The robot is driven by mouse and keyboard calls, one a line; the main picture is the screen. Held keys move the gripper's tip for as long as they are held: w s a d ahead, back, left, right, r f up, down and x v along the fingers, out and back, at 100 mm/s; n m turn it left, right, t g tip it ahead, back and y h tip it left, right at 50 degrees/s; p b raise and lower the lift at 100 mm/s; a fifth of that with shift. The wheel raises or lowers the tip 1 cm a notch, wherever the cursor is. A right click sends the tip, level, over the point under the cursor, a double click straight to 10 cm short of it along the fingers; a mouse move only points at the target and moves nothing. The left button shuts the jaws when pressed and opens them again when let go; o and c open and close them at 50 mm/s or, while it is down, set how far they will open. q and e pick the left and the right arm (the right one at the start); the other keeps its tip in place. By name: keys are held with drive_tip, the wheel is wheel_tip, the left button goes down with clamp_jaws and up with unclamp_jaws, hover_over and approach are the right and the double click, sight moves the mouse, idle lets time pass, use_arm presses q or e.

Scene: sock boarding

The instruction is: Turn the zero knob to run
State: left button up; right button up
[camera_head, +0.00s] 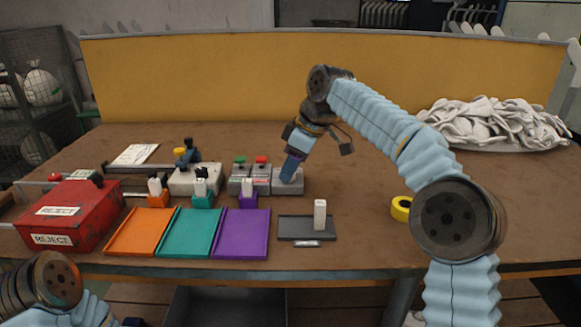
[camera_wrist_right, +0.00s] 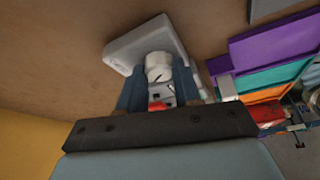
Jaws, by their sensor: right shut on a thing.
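The zero knob (camera_wrist_right: 158,66) is a pale round knob with a dark mark line, on a light grey box (camera_wrist_right: 125,48) in the right wrist view. That box (camera_head: 294,187) also shows in the head view, just right of the button box. My right gripper (camera_head: 289,175) points down at it from above. In the right wrist view, the right gripper (camera_wrist_right: 159,82) has one finger on each side of the knob and is shut on it. In the head view the gripper hides the knob. Only part of my left arm shows at lower left; its gripper is not in view.
A box with green and red buttons (camera_head: 241,180) stands directly left. Orange (camera_head: 140,232), teal (camera_head: 188,233) and purple (camera_head: 241,234) trays lie in front. A red reject box (camera_head: 70,213) is far left. A dark pad (camera_head: 293,228) holds a white block. A yellow roll (camera_head: 400,208) lies right.

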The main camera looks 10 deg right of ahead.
drive_tip(key=shift+w+n+g+y, duration=0.1)
drive_tip(key=shift+n+g+y, duration=0.25)
drive_tip(key=shift+n, duration=0.75)
drive_tip(key=o, duration=1)
drive_tip(key=shift+o, duration=0.2)
drive_tip(key=v, duration=0.5)
drive_tip(key=s+d+b, duration=0.1)
drive_tip(key=s+d, duration=0.2)
drive_tip(key=d, duration=0.8)
drive_tip(key=shift+s+d, duration=0.25)
